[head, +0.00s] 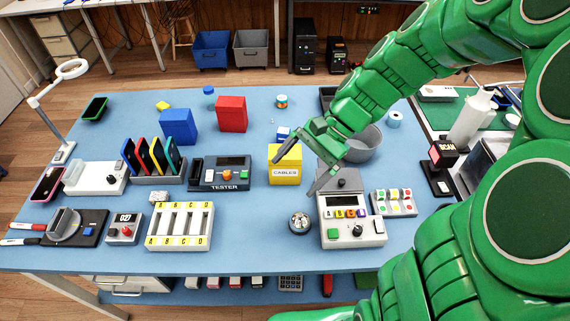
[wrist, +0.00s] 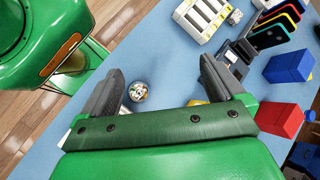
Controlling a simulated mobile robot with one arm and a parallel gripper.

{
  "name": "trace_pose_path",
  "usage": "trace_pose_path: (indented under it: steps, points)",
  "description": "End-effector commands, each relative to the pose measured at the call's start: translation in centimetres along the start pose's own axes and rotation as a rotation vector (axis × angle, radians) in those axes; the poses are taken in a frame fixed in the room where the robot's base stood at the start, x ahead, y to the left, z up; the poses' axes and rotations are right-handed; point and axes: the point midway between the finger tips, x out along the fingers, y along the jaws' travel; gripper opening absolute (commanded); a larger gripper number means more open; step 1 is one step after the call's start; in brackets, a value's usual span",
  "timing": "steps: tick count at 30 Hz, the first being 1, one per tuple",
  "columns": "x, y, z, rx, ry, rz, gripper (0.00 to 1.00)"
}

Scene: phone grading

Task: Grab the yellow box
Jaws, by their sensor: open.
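The yellow box (head: 284,174), with a white CABLES label, stands upright on the blue table in the middle of the head view. My gripper (head: 294,177) is open, with its dark fingers spread above and in front of the box. One finger overlaps the box's top in the head view; I cannot tell whether it touches. The other finger is to the right of the box. In the wrist view my gripper (wrist: 160,84) has nothing between its fingertips. A small yellowish patch shows by the palm bar there; I cannot tell whether it is the box.
The tester (head: 220,173) stands left of the box, and a grey device with a keypad (head: 352,222) stands close at right front. A red box (head: 231,114) and a blue box (head: 179,126) are behind left. A small round dish (head: 300,223) is in front.

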Motion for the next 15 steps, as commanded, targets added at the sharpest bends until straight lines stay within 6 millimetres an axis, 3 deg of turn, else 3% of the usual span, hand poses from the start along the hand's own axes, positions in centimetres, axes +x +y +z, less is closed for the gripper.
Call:
trace_pose_path:
  steps: [15]
  points:
    - [0.3,-4.2,-9.6,0.375,-0.176,-0.262,0.96]
